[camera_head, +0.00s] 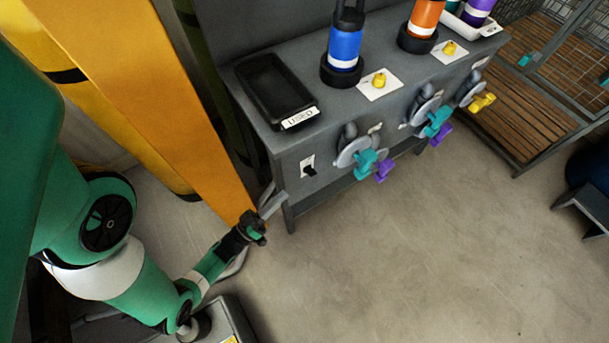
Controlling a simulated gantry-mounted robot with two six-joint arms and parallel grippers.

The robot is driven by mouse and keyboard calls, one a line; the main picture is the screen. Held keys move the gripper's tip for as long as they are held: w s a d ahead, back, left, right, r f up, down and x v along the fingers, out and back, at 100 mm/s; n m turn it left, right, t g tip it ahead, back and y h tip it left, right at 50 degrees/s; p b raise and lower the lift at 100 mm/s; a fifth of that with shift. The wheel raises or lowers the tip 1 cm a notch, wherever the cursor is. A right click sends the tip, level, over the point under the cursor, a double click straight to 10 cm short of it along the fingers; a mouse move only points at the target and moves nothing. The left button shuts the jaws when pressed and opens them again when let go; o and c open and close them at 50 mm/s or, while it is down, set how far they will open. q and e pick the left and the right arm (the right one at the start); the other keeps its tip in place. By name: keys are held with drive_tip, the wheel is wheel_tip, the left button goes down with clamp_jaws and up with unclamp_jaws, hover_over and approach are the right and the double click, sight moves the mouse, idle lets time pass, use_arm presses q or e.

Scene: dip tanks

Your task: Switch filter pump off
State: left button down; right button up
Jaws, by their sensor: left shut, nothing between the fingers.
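A black toggle switch (311,171) sits on a small white plate on the bench's front panel, at the left end. Its lever points toward the lower right. I cannot read any label that names the filter pump. My left gripper (259,227) is shut and empty, low and left of the switch, near the bench's front left leg. It is apart from the switch. My right gripper is not in view.
Teal handles (365,163) stick out right of the switch. Floor in front is clear.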

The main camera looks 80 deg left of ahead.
sight(311, 172)
use_arm(q)
drive_tip(key=shift+a, duration=0.1)
drive_tip(key=b+x, duration=0.1)
drive_tip(key=x, duration=0.9)
drive_tip(key=shift+r, duration=0.1)
drive_tip(key=shift+s, duration=0.1)
